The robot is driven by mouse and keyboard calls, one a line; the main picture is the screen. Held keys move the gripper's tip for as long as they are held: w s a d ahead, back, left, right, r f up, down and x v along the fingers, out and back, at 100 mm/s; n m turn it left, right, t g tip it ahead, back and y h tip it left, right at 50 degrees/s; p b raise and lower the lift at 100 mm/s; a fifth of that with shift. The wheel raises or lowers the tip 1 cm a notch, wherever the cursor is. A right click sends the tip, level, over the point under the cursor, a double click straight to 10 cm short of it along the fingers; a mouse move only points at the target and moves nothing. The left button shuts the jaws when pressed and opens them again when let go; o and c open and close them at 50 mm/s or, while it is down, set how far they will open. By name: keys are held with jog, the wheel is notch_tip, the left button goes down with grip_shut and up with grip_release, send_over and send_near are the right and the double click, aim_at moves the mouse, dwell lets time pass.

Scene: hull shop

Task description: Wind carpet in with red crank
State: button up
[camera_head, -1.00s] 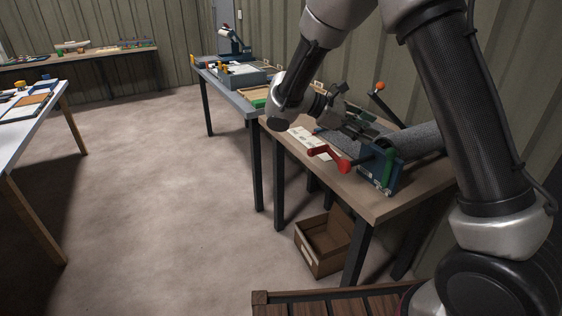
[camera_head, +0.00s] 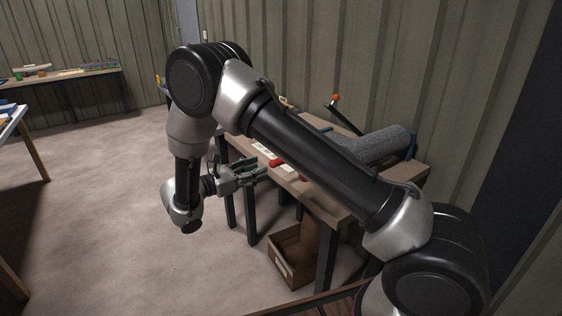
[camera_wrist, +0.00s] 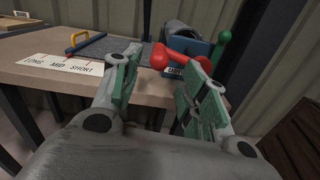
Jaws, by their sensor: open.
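The red crank (camera_wrist: 178,60) is in the wrist view, in front of a blue stand (camera_wrist: 198,50) with a green lever (camera_wrist: 222,46). Only a bit of the crank (camera_head: 277,162) shows in the head view, the rest behind my arm. The grey carpet is a roll (camera_head: 372,144) on the bench and lies flat (camera_wrist: 112,48) in the wrist view. My gripper (camera_wrist: 160,76) is open and empty. The crank lies ahead of its fingers, seen partly between them. In the head view my gripper (camera_head: 262,170) is at the bench's front edge.
A card reading LONG, MID, SHORT (camera_wrist: 60,65) lies on the bench (camera_wrist: 35,84). A blue bar with a yellow handle (camera_wrist: 82,42) is near the carpet. An orange-knobbed lever (camera_head: 336,99) stands behind. A cardboard box (camera_head: 284,262) is on the floor below. Open floor lies left.

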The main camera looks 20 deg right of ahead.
jog(key=x, duration=0.8)
jog(key=shift+w+d+f, duration=0.1)
jog(key=shift+d, duration=0.15)
grip_shut()
